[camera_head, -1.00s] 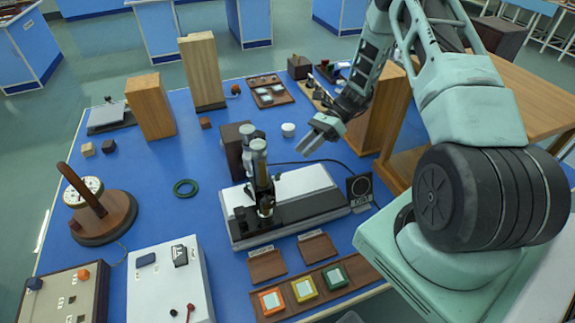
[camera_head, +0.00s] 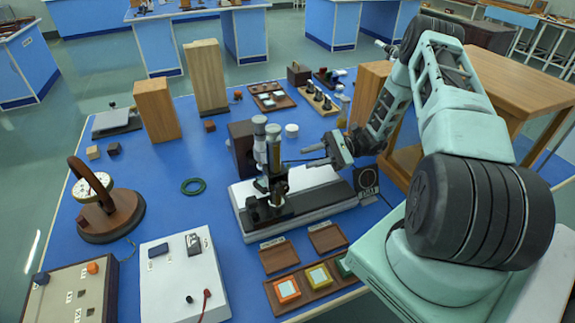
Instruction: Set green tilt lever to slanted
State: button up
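I cannot make out a green tilt lever for certain. A black-and-silver optical instrument (camera_head: 272,165) stands on a white and black base (camera_head: 318,194) in the middle of the blue bench. A green ring (camera_head: 193,186) lies flat to its left. A green-framed tile (camera_head: 345,266) sits in the front tray, partly hidden by my body. My gripper (camera_head: 314,155) is just right of the instrument's upright tubes, pointing left above the base. Its two fingers look apart, with nothing seen between them. I cannot tell whether it touches the instrument.
The front wooden tray also holds an orange tile (camera_head: 287,289) and a yellow tile (camera_head: 319,276). A white control box (camera_head: 190,280) and a round dial on a wooden stand (camera_head: 110,220) are at left. Tall wooden blocks (camera_head: 207,80) stand behind. A black panel (camera_head: 367,181) stands close right.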

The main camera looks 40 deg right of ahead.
aim_at(290, 167)
jog(key=p+x, duration=0.1)
jog(key=x, duration=0.1)
jog(key=f+p+x, duration=0.1)
jog(key=x, duration=0.2)
jog(key=p+x, duration=0.1)
jog(key=x, duration=0.1)
jog(key=shift+w+a+f, duration=0.1)
jog(key=shift+a+f, duration=0.1)
jog(key=shift+a, duration=0.1)
grip_shut()
